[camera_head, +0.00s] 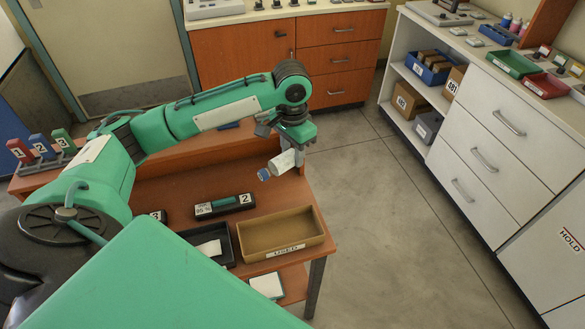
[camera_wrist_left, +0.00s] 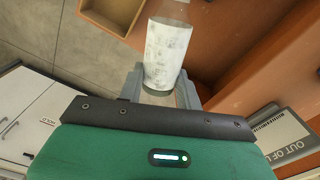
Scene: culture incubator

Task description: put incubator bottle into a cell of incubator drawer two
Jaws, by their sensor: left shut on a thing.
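The incubator bottle (camera_head: 284,165) is pale with a blue cap, tilted with the cap down to the left, above the brown table. My left gripper (camera_head: 292,148) is shut on it. In the left wrist view the white bottle (camera_wrist_left: 167,50) sits between the two grey fingers of my left gripper (camera_wrist_left: 162,88). I cannot pick out an incubator drawer two with cells. A black block labelled 2 (camera_head: 225,206) lies on the table, below and left of the bottle in the picture. My right gripper is not in view.
An open tan tray labelled USED (camera_head: 283,234) sits at the table's front right, beside a black tray (camera_head: 212,238). Numbered red, blue and green blocks (camera_head: 38,146) stand at the left. A white cabinet (camera_head: 500,150) stands at the right. Grey floor (camera_head: 400,240) between is clear.

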